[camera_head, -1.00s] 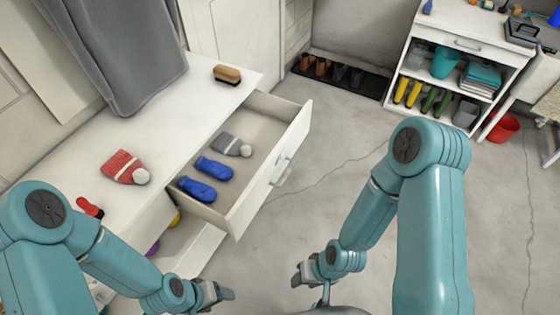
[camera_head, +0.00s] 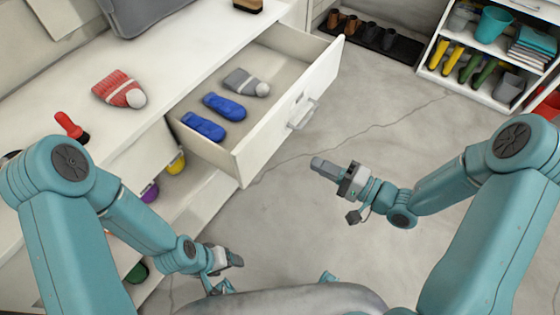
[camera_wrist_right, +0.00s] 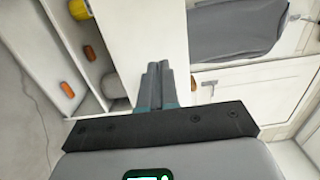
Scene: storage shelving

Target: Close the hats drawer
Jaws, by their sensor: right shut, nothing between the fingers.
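The white drawer (camera_head: 241,151) in the cabinet stands pulled out. In it lie a grey hat (camera_head: 242,81) with a white pompom and two blue mittens (camera_head: 224,106). Its front carries a pale handle (camera_head: 302,114). My right gripper (camera_head: 316,163) is shut and empty, in front of the drawer face and apart from it, to the right of and below the handle. Its closed fingers (camera_wrist_right: 158,85) also show in the right wrist view. My left gripper (camera_head: 238,260) is at the lower middle, below the drawer; its fingers are too small to tell open or shut.
A red hat (camera_head: 117,88) and a red-handled brush (camera_head: 72,127) lie on the cabinet top. Yellow (camera_head: 176,163) and purple (camera_head: 150,192) items show below the open drawer. A shelf unit (camera_head: 520,65) with boots stands at the back right. The floor before the drawer is clear.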

